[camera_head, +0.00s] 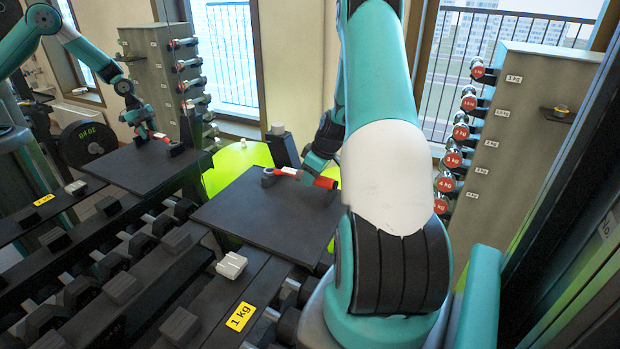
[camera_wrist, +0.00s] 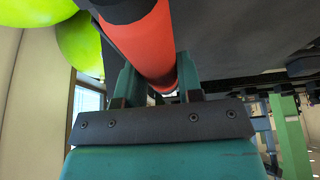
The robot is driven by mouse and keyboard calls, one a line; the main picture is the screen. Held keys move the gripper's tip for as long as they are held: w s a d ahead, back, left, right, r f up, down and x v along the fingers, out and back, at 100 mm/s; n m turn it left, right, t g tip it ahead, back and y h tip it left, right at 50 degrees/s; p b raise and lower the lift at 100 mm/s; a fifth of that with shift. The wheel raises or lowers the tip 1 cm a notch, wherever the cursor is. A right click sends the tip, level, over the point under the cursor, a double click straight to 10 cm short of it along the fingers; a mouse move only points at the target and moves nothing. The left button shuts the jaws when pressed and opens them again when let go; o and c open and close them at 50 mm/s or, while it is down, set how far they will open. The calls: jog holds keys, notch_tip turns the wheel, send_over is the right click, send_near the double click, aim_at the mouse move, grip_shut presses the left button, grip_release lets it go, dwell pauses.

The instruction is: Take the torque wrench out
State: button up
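The torque wrench (camera_head: 325,183) has a red handle and a dark round head, and shows over the black rubber tile platform (camera_head: 243,209) in the head view. I cannot tell whether it touches the tile. In the wrist view its red handle (camera_wrist: 150,45) runs down between the two teal fingers of my gripper (camera_wrist: 158,82), which sit close against both sides. My gripper (camera_head: 318,168) is shut on the handle. Its fingers are partly hidden behind my arm in the head view.
A dumbbell rack (camera_head: 493,150) stands at the right, and a lower rack with a yellow 1 kg label (camera_head: 240,316) is in front. A white block (camera_head: 231,265) lies near the tile. A green ball (camera_head: 235,160) is behind it. A mirror fills the left.

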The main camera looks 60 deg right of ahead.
jog(key=shift+c, duration=1.3)
jog(key=shift+r, duration=0.1)
